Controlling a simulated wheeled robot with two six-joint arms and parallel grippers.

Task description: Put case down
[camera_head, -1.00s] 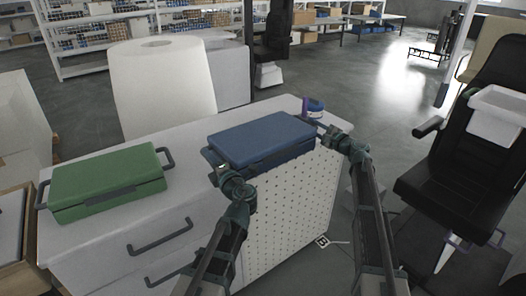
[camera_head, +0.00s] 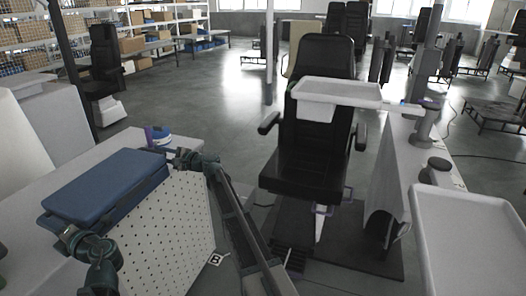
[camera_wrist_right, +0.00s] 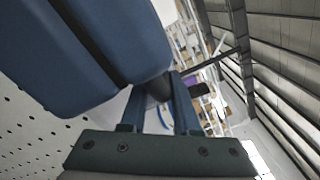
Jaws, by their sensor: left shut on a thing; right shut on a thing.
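The blue case (camera_head: 108,187) is at the left of the head view, lid up and roughly level, over the end of the white cabinet top (camera_head: 45,160). I cannot tell whether it touches that top. My left gripper (camera_head: 72,238) is shut on the case's near end, and my right gripper (camera_head: 180,158) is shut on its far end. In the right wrist view the case (camera_wrist_right: 95,50) fills the upper left, with the right gripper's fingers (camera_wrist_right: 160,105) at its end. The exact grip on the handles is partly hidden.
A perforated white panel (camera_head: 175,235) forms the cabinet's side. A small blue-and-white item (camera_head: 160,138) sits just beyond the case. A black chair (camera_head: 310,150) with a white tray (camera_head: 340,93) stands at centre right. Another white tray (camera_head: 470,235) is at the lower right. Open floor lies between.

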